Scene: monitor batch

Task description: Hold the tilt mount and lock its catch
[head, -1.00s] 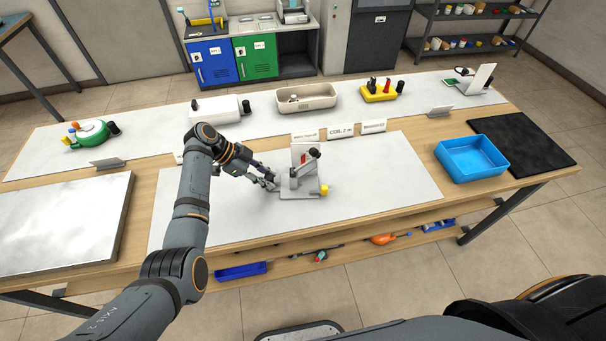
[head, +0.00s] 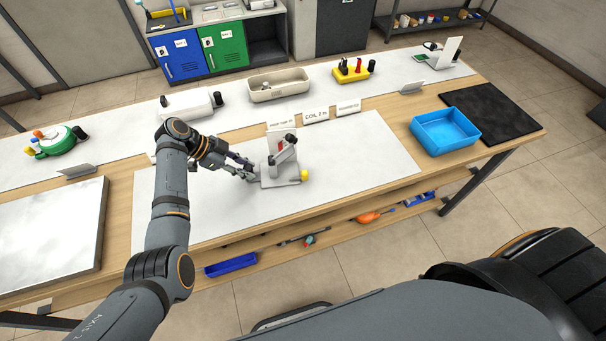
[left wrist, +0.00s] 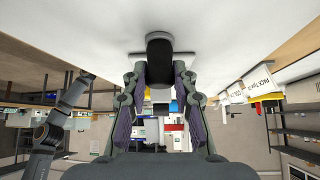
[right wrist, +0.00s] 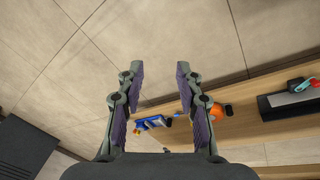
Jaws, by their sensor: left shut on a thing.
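The tilt mount (head: 270,182) stands on the white mat of the bench in the head view. It has a grey base, an upright plate, a slanted grey arm with a black knob (head: 290,138), a small red part and a yellow knob (head: 304,175). I cannot tell whether its catch is locked. My left gripper (head: 252,174) is at the mount's left side, shut on it. In the left wrist view its fingers flank a black rounded grip (left wrist: 159,58). My right gripper (right wrist: 158,85) is open and empty in the right wrist view, and out of the head view.
Small label signs (head: 316,115) stand close behind the mount. A blue tray (head: 445,131) and a black mat (head: 492,110) lie to the right. A beige bin (head: 278,86) is farther back. Below the bench top, a shelf (right wrist: 260,128) carries tools. The mat right of the mount is clear.

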